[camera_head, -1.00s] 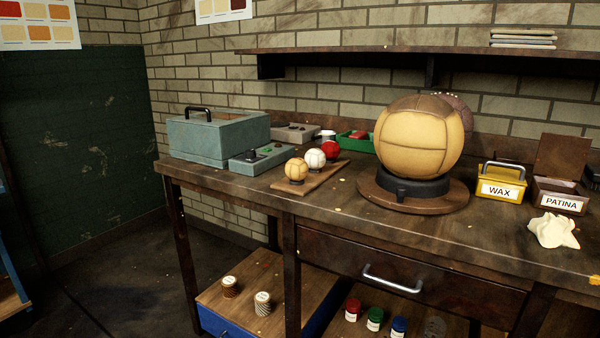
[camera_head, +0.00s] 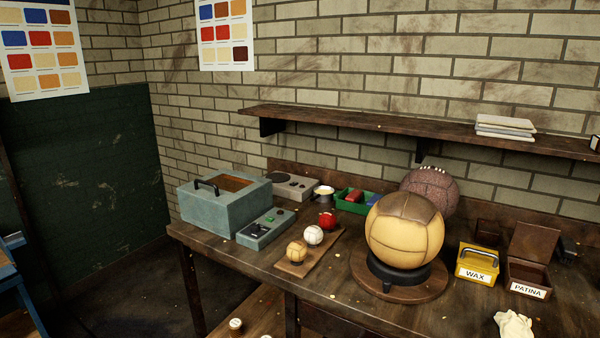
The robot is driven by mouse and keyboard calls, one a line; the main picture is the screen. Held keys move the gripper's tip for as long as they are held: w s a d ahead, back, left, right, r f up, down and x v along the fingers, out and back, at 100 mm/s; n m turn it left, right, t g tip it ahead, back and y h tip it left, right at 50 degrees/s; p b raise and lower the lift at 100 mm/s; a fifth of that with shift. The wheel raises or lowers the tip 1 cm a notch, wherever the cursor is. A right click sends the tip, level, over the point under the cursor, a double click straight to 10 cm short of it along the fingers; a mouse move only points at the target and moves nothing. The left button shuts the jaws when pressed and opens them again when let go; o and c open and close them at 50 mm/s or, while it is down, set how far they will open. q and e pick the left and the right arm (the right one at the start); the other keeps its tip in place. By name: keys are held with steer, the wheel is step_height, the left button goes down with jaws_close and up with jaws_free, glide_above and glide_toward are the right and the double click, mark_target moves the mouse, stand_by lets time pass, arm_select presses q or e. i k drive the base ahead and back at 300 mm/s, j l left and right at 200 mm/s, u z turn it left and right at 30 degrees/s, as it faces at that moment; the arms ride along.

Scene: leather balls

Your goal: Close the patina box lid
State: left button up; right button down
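The patina box (camera_head: 528,279) is a small brown box with a white PATINA label on its front, at the right of the workbench. Its brown lid (camera_head: 535,244) stands raised at the back, so the box is open and its dark inside shows. The yellow wax box (camera_head: 477,263) with a grey handle sits just left of it. Neither of my grippers is in the view.
A large tan ball (camera_head: 404,232) stands on a round wooden base left of the wax box. A crumpled white cloth (camera_head: 513,325) lies in front of the patina box. A wall shelf (camera_head: 390,127) runs above the workbench (camera_head: 215,246).

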mark_target(531, 241)
steer(key=z, duration=1.35)
steer(key=i+l+z, duration=0.15)
steer(key=l, duration=0.15)
